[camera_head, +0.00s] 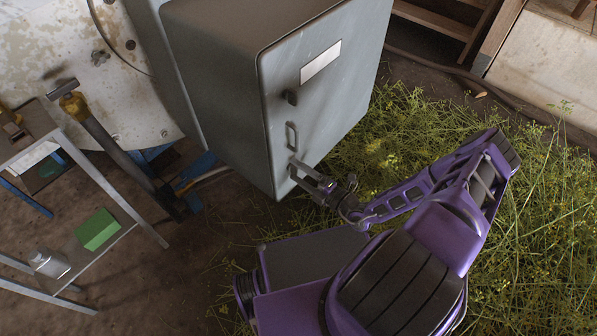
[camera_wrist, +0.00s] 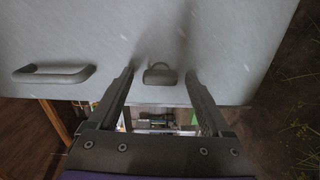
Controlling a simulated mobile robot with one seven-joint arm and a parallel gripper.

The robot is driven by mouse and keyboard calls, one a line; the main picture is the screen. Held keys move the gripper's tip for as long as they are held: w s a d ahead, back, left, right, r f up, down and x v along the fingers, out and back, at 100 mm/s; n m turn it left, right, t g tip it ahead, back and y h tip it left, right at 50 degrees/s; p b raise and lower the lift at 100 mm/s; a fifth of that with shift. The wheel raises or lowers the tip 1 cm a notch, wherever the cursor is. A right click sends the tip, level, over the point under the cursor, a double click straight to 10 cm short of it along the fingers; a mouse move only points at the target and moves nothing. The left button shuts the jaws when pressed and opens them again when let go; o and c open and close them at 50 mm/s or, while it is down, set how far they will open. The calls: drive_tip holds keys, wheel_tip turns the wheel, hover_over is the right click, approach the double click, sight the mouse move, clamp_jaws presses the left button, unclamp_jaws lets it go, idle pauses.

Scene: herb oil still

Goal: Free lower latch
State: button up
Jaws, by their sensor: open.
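The grey cabinet door (camera_head: 325,95) is shut, with a blank pale label plate near its top. The lower latch (camera_wrist: 160,75) is a small dark knob near the door's lower edge in the wrist view. My gripper (camera_head: 299,173) is open at the lower part of the door. In the wrist view its two fingers stand on either side of the latch, with a gap visible on both sides. I cannot tell how close the fingertips are to the door face. In the head view my gripper hides the lower latch. The upper latch (camera_head: 291,97) sits above the door handle (camera_head: 291,136).
The door handle (camera_wrist: 54,74) also shows left of my fingers in the wrist view. Tall herbs (camera_head: 440,120) cover the ground at right. A metal shelf stand (camera_head: 125,205) with a green block (camera_head: 97,229) and a pale container (camera_head: 48,263) stands at left.

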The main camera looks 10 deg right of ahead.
drive_tip(key=v, duration=1.7)
drive_tip(key=shift+p, duration=0.35)
drive_tip(key=shift+d, duration=0.1)
drive_tip(key=shift+d, duration=0.1)
